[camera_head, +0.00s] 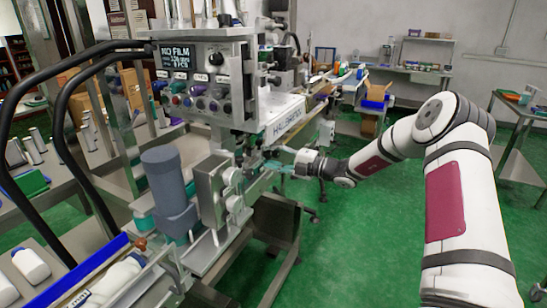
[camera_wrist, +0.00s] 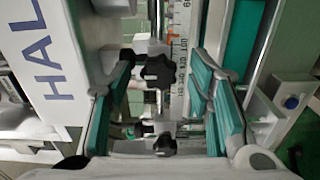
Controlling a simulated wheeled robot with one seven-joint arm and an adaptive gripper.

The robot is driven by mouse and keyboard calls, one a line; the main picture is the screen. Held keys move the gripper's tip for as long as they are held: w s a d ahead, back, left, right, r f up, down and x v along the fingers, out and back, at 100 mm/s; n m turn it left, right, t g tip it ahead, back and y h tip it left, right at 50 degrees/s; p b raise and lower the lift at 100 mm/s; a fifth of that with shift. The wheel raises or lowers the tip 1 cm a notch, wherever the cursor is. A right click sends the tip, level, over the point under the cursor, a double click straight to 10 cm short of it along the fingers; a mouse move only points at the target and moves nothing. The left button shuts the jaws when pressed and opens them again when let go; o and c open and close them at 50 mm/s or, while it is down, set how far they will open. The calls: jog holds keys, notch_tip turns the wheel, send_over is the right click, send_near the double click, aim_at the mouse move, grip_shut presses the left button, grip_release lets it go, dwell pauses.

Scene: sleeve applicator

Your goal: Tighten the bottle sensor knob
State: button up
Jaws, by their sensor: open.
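A black star-shaped knob (camera_wrist: 159,70) shows in the wrist view, between the tips of my two teal-padded fingers. A second black knob (camera_wrist: 165,145) is lower in the same view, nearer my palm. I cannot tell from markings which of them is the bottle sensor knob. My gripper (camera_wrist: 163,78) is open, with a finger on each side of the upper knob and a visible gap on both sides. In the head view my gripper (camera_head: 278,168) is at the machine's side, below the HAL-lettered panel; the knobs are too small to make out there.
The sleeve machine's control box (camera_head: 205,78) reads "NO FILM". A printed scale (camera_wrist: 181,60) and metal rails lie close beside the upper knob. The white lettered panel (camera_wrist: 45,65) stands close to my left finger. Green floor (camera_head: 370,230) is open right of the machine.

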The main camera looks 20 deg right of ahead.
jog(key=v, duration=1.1)
jog(key=shift+s+d, duration=0.25)
jog(key=shift+d, duration=0.05)
jog(key=shift+a, duration=0.1)
